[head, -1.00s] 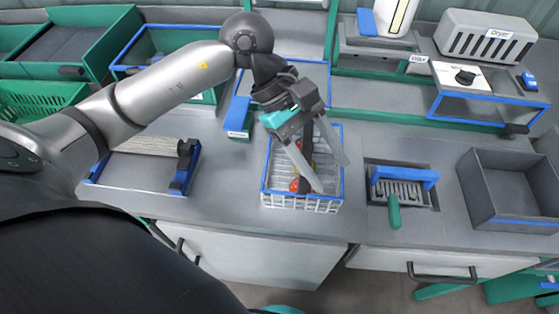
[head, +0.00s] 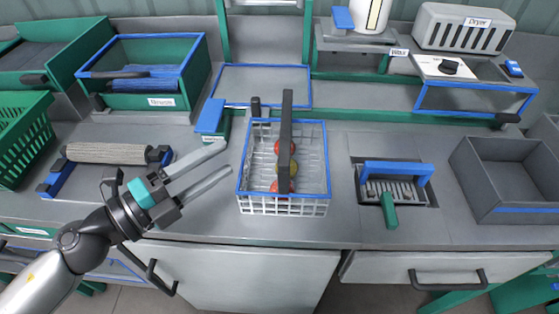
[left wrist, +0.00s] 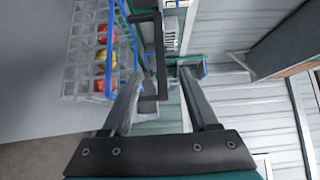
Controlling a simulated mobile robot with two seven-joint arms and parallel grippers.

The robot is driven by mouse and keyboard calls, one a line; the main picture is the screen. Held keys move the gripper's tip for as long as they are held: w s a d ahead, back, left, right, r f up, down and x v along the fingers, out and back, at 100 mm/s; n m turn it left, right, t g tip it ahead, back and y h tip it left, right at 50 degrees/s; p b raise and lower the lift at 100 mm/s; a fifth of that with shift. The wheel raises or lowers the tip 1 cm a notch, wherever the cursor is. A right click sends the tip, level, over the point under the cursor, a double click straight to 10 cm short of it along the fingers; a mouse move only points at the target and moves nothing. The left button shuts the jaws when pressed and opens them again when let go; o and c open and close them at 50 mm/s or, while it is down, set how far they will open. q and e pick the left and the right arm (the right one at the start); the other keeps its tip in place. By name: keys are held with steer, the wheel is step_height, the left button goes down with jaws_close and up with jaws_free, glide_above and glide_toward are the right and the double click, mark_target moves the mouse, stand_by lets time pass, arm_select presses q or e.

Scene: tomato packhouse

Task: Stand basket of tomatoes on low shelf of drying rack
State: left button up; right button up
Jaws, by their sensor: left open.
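The basket (head: 283,208) is a white wire basket with a blue rim and a dark handle (head: 286,120). It stands on the grey counter, with red and yellow tomatoes (head: 283,168) inside. My left gripper (head: 227,158) is open and empty, left of the basket and apart from it, fingers pointing at its side. The left wrist view shows the basket (left wrist: 85,50) at the left and the open fingers (left wrist: 160,95) with nothing between them. A green-framed rack with a blue-edged low shelf (head: 262,85) stands behind the basket; I take it for the drying rack. My right gripper is out of view.
A blue block (head: 209,117) stands behind and left of the basket. A roller (head: 107,153) lies further left. A recessed grate (head: 392,190) with a blue handle and a grey bin (head: 505,170) are to the right. A dryer (head: 465,28) is at the back right.

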arm_select(q)
steer(key=p, duration=0.3)
glide_toward(286, 121)
steer(key=w+a+x, duration=0.1)
steer(key=x, duration=0.2)
steer(key=w+d, duration=0.2)
steer(key=d, duration=0.1)
steer(key=w+d+p, duration=0.1)
steer(key=d, duration=0.1)
steer(key=shift+w+d+f, duration=0.1)
steer(key=shift+f, duration=0.25)
steer(key=shift+w+d+f, duration=0.1)
steer(key=shift+w+d, duration=0.2)
steer(key=shift+d, duration=0.1)
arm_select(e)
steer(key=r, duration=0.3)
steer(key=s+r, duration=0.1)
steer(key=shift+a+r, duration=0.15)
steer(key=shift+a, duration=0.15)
arm_select(q)
steer(key=shift+c, duration=0.3)
jaws_close()
